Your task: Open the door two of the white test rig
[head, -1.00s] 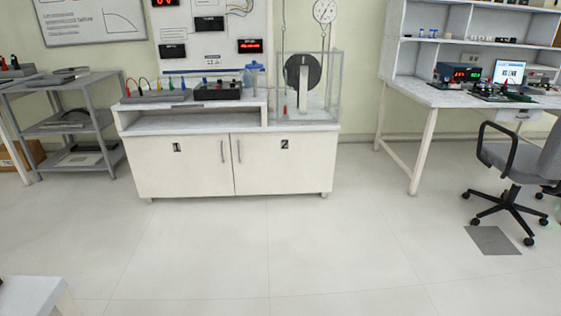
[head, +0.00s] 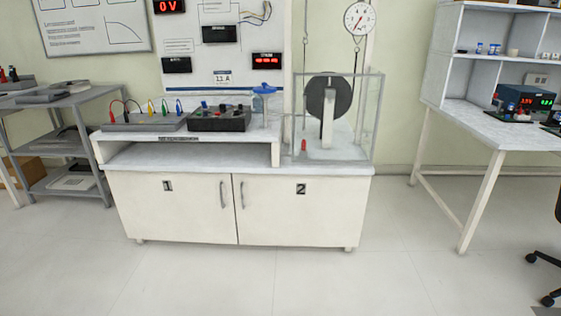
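The white test rig (head: 190,156) stands ahead against the wall, with two closed doors below its top. Door two (head: 295,215) is the right-hand door, marked with a black "2" label. Its vertical grey handle (head: 242,195) is at its left edge, beside the handle of door one (head: 222,195). Door one (head: 170,210) on the left is also closed and marked "1". Neither of my grippers shows in the head view.
The floor (head: 200,280) in front of the rig is clear. A grey shelf cart (head: 85,150) stands at the left. A white workbench (head: 480,133) and part of an office chair (head: 546,282) are at the right. A glass case with a dark wheel (head: 328,97) stands on the rig.

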